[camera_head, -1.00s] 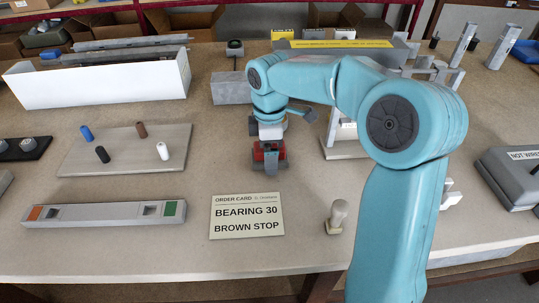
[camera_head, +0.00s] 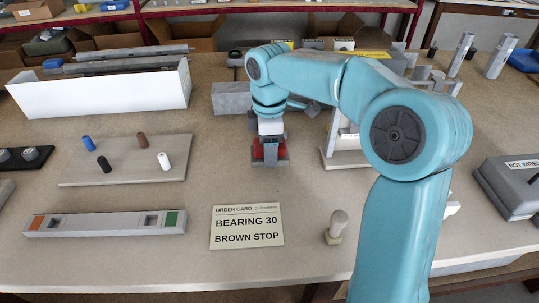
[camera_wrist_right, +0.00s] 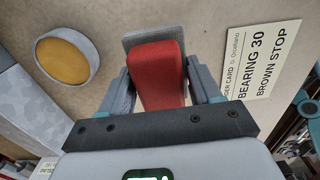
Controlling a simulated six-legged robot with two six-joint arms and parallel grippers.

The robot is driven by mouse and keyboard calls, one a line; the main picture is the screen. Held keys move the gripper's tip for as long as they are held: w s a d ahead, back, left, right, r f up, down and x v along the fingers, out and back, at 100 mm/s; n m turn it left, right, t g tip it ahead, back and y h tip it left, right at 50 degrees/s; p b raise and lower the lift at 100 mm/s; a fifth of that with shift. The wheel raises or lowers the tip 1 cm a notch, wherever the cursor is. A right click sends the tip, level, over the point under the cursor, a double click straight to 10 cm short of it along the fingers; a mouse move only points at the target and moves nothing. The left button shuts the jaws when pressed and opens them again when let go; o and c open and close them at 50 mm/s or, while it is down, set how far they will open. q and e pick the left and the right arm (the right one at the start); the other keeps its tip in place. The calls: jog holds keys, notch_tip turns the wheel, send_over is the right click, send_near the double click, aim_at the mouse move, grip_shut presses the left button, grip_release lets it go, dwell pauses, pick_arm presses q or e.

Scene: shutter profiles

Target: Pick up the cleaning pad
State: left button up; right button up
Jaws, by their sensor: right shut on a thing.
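The cleaning pad (camera_head: 257,151) is a red block on a grey base, in the middle of the bench behind the order card. My right gripper (camera_head: 270,148) points down and is shut on its red part. In the right wrist view the red block (camera_wrist_right: 157,75) sits between the two fingers of the right gripper (camera_wrist_right: 161,82), with the grey base beyond it. The pad seems to be a little above the bench, but the gap is hard to judge. My left gripper is not in view.
The order card (camera_head: 247,227) lies in front. A board with several pegs (camera_head: 125,160) and a grey bar (camera_head: 105,223) lie left. A white box (camera_head: 100,92) stands behind them. A grey block (camera_head: 231,98) is behind the gripper. A grey case (camera_head: 507,187) is right.

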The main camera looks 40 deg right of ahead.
notch_tip(320, 180, up, 16)
jog(key=p, duration=0.4)
jog(key=shift+f, duration=0.2)
jog(key=o, duration=0.5)
jog(key=c, duration=0.4)
jog(key=shift+o, duration=0.2)
jog(key=shift+a+f, duration=0.1)
